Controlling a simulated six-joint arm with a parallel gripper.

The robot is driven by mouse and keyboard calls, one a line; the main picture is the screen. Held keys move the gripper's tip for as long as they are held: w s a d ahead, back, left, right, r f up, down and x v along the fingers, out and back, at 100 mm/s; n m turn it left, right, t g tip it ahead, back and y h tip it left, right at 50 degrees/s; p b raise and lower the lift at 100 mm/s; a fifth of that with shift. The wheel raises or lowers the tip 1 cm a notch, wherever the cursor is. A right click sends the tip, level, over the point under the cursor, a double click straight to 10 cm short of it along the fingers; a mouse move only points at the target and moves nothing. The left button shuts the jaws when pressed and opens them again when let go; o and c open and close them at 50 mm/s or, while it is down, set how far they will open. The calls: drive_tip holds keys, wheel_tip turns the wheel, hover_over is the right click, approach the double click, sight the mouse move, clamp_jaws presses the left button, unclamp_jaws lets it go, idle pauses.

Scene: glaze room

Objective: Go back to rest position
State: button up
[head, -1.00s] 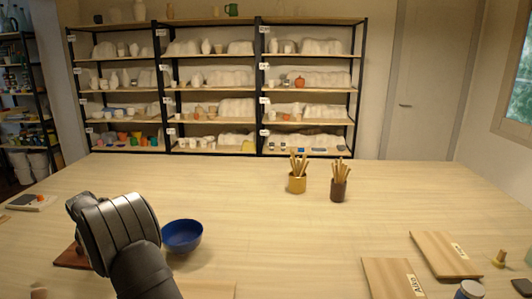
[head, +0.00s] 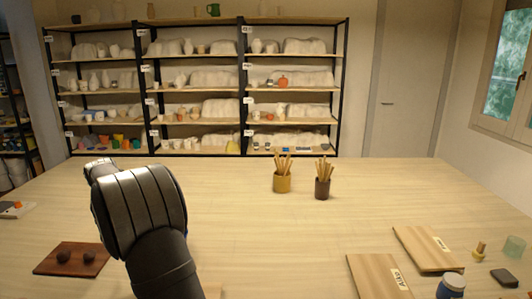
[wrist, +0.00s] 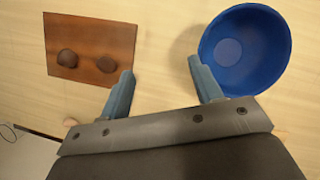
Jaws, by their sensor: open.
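My gripper (wrist: 160,66) is open in the wrist view, its two blue-grey fingers spread with bare table between them. Nothing is held. In the head view my arm stands at the front left and its own links hide the fingers. A blue bowl (wrist: 246,52) sits on the table just beyond the right finger in the wrist view; my arm hides it in the head view. A reddish-brown board (wrist: 90,30) with two dark round lumps lies beyond the left finger. The board also shows left of my arm in the head view (head: 60,267).
Two cups of wooden tools, one yellow (head: 282,183) and one dark (head: 322,188), stand mid-table. Wooden boards (head: 428,248), a blue jar (head: 450,287) and small items lie at the right. Shelves stand behind the table. The table's centre is clear.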

drive_tip(key=s+d+f+m+h, duration=0.15)
drive_tip(key=s+d, duration=0.25)
drive_tip(key=d, duration=0.7)
drive_tip(key=shift+m+y, duration=0.25)
drive_tip(key=shift+m, duration=0.2)
drive_tip(key=a+f, duration=0.2)
drive_tip(key=a, duration=0.1)
drive_tip(key=s+a+f, duration=0.1)
drive_tip(key=a+f, duration=0.2)
drive_tip(key=a, duration=0.1)
drive_tip(key=s+a+f, duration=0.1)
drive_tip(key=a+f, duration=0.1)
drive_tip(key=a, duration=0.2)
drive_tip(key=shift+f, duration=0.35)
drive_tip(key=shift+a+f, duration=0.1)
drive_tip(key=shift+f, duration=0.75)
